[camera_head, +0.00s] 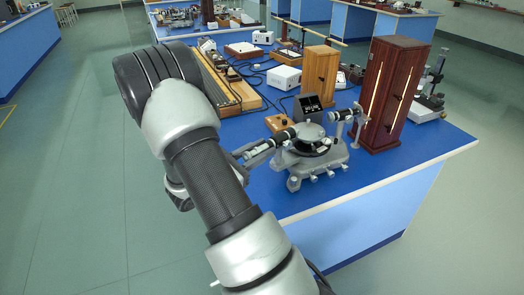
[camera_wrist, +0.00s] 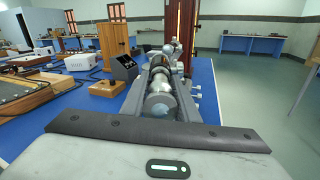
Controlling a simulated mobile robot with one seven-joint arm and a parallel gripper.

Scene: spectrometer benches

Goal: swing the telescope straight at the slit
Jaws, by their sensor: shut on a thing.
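The spectrometer (camera_head: 316,165), a grey instrument with a round table, stands near the front edge of the blue bench. Its telescope (camera_head: 268,146) reaches out to the left towards my arm. In the wrist view the telescope (camera_wrist: 161,88) runs away from me up the middle. The collimator (camera_head: 342,115) is on the far side, its outer end by the tall lamp cabinet; its slit is too small to make out. Telescope and collimator look roughly in line; exact alignment cannot be told.
The dark red wooden cabinet (camera_head: 393,88) with glowing slots stands behind the collimator. A small dark meter box (camera_head: 308,107), a wooden block (camera_head: 319,73) and a white box (camera_head: 284,78) stand behind the spectrometer. Open floor lies left and right of the bench.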

